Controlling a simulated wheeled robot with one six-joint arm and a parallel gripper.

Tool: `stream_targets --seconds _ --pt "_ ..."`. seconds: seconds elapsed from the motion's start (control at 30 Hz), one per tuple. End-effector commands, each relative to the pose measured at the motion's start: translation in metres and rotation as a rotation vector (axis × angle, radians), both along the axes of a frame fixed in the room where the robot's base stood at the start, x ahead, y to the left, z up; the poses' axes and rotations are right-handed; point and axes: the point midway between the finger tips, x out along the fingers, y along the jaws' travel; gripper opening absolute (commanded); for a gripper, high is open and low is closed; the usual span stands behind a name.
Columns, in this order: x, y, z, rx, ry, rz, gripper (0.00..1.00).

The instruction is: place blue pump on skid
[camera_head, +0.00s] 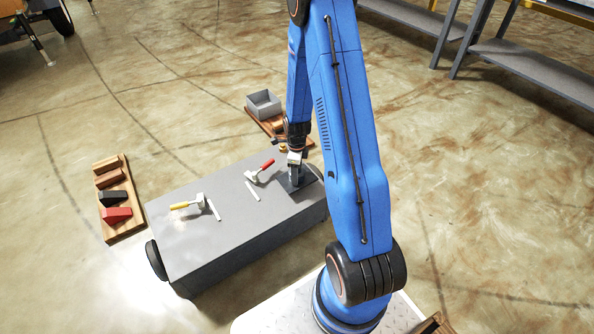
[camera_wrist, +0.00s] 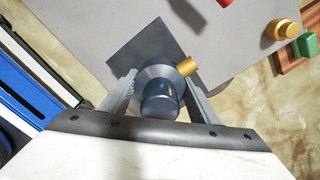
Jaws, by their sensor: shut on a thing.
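The blue pump (camera_wrist: 160,104) has a dark blue body, a grey round flange and a brass outlet pointing right. It sits between the two fingers of my gripper (camera_wrist: 160,82), which is shut on it. In the head view my gripper (camera_head: 295,162) is over the right end of a grey bench-like top (camera_head: 225,225), and the pump is not clearly seen. A dark grey square plate (camera_wrist: 140,47), which may be the skid, lies on that top under the pump. I cannot tell whether the pump touches it.
A wooden tray of blocks (camera_head: 128,231) is at left. An open grey box (camera_head: 263,103) stands behind.

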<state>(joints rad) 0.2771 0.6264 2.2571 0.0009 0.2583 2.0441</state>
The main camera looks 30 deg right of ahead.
Motion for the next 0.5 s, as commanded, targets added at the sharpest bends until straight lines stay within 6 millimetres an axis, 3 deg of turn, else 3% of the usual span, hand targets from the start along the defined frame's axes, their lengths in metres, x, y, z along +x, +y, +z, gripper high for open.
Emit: stream_targets --seconds 0.3,0.5 --pt "0.0 0.0 -0.032 0.001 0.001 0.0 0.0" --pt "0.0 0.0 -0.036 0.0 -0.001 0.0 0.0"
